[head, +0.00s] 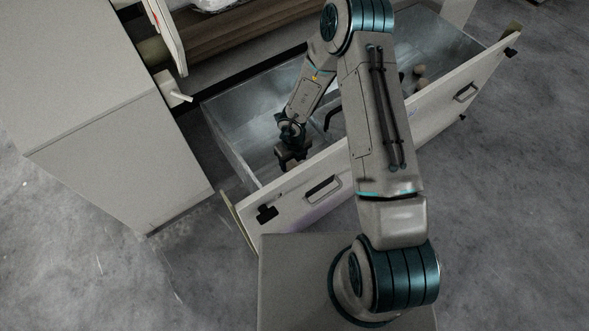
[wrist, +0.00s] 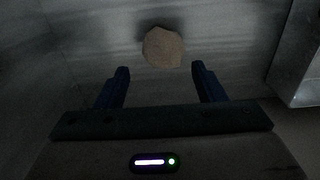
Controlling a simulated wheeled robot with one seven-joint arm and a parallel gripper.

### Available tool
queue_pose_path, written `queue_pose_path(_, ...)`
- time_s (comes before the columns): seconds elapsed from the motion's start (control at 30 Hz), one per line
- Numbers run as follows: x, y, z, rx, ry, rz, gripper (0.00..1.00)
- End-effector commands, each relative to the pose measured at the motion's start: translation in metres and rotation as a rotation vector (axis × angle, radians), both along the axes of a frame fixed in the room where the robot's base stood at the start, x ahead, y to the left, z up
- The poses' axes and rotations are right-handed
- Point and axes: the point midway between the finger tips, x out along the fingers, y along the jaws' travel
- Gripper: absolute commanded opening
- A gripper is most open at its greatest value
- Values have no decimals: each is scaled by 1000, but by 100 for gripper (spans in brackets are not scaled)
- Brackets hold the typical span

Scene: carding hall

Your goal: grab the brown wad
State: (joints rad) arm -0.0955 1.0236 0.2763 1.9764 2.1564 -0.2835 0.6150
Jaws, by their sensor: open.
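The brown wad (wrist: 163,47) is a small rounded lump in the wrist view. It lies on the grey metal floor of the drawer, just beyond my fingertips and roughly centred between them. My gripper (wrist: 160,82) is open, with its two dark fingers apart and nothing between them. In the head view my gripper (head: 291,158) reaches down inside the left part of the open drawer (head: 282,207), close behind its front panel. The wad near my gripper cannot be seen in the head view.
Small brown lumps (head: 420,72) lie in the drawer's right part. A black curved piece (head: 333,117) stands inside the drawer near its middle. The drawer's metal wall (wrist: 300,55) shows at right in the wrist view. A pale cabinet (head: 110,130) stands at left. The floor at right is clear.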

Motion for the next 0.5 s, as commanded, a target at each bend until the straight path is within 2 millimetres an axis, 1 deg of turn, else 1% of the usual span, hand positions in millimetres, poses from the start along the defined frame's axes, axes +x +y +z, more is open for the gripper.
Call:
queue_pose_path(0.17,2,0,-11,0,0,0,63)
queue_pose_path(0.4,9,-2,-46,-1,1,2,63)
queue_pose_path(0.5,9,-1,-55,0,0,2,63)
